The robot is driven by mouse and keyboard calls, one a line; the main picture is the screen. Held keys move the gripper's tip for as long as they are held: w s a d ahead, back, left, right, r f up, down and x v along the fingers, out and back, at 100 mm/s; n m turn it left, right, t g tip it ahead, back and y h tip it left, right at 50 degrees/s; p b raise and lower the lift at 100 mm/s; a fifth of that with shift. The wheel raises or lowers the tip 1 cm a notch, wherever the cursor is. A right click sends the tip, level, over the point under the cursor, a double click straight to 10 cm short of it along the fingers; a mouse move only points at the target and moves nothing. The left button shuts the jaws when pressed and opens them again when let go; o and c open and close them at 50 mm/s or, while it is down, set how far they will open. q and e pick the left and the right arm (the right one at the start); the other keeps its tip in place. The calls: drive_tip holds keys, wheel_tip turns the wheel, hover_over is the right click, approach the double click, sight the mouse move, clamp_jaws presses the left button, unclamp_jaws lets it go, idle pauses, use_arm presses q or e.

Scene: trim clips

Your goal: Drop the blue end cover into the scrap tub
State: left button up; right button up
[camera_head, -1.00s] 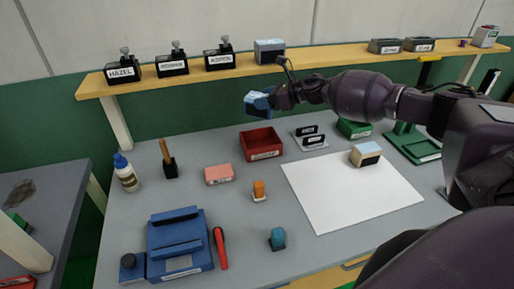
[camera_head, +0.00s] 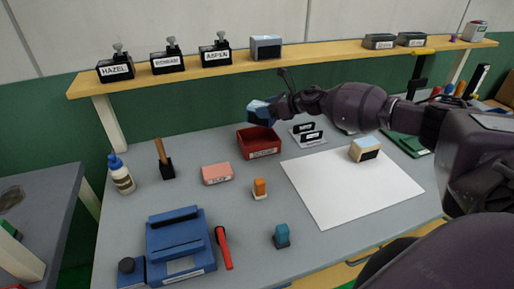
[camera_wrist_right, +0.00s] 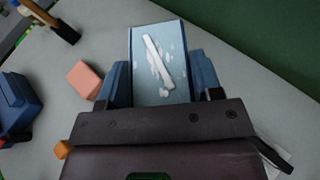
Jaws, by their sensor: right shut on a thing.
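The blue end cover (camera_head: 259,112) is a light blue block with white marks on its face in the right wrist view (camera_wrist_right: 160,65). My right gripper (camera_head: 268,110) is shut on it, with a blue finger on each side. In the head view they appear just above the back rim of a red open-topped tub (camera_head: 259,151), and they hide part of that rim. The tub's front label is too small to read surely. The tub does not show in the right wrist view. My left gripper is in neither view.
A black-and-white card holder (camera_head: 308,134) stands right of the tub. A pink block (camera_head: 217,173), an orange stamp (camera_head: 260,188) and a white sheet (camera_head: 350,195) lie nearer. A yellow shelf (camera_head: 230,71) with name stamps runs behind the table.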

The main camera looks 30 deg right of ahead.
drive_tip(key=shift+f+b, duration=0.4)
drive_tip(key=shift+f, duration=0.5)
drive_tip(key=o, duration=1.1)
drive_tip(key=shift+c, duration=0.2)
drive_tip(key=shift+s, duration=0.1)
drive_tip(key=v, duration=1)
drive_tip(key=shift+s+d+r, duration=0.2)
